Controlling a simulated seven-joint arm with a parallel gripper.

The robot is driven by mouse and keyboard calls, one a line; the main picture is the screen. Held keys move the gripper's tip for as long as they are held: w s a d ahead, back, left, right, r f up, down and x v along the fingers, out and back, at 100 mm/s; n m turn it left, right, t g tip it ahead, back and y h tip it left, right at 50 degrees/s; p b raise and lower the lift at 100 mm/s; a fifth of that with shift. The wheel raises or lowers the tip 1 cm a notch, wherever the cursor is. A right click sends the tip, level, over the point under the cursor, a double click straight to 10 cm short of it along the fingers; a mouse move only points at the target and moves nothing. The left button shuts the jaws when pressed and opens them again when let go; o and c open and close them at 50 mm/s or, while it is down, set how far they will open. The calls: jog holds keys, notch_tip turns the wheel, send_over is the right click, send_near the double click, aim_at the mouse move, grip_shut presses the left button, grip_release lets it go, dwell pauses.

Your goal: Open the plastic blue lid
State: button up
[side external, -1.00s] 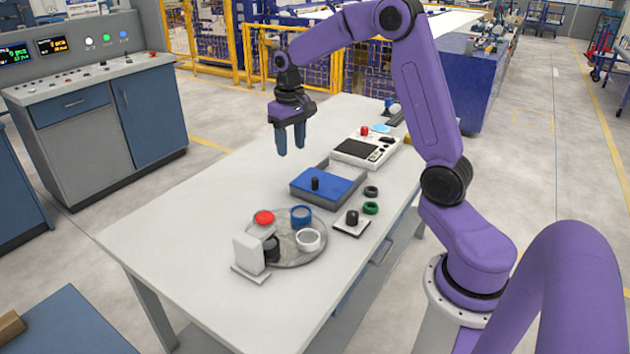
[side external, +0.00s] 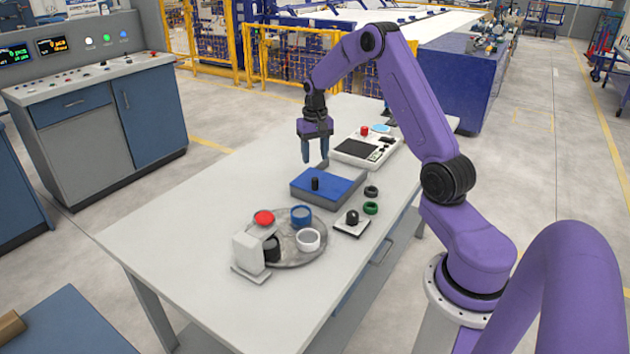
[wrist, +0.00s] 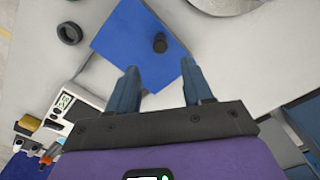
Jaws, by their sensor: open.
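The blue lid (side external: 330,190) is a flat panel with an upright black knob (side external: 315,184). It lies on a grey box (side external: 348,199) on the table and covers most of its top; a strip at the right and back looks uncovered. My gripper (side external: 316,158) is open and empty, pointing down above the lid's far side, apart from it. In the wrist view the lid (wrist: 125,42) lies ahead of my open fingers (wrist: 160,76), and the knob (wrist: 160,44) is roughly centred between them, farther on.
A black-knobbed plate (side external: 352,222), a green ring (side external: 371,208) and a black ring (side external: 371,191) are at right. A white device (side external: 366,149) is behind. The table's left side is clear.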

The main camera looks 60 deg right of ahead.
aim_at(315, 179)
notch_tip(315, 179, down, 10)
jog(key=shift+r, duration=0.15)
dwell(0.3)
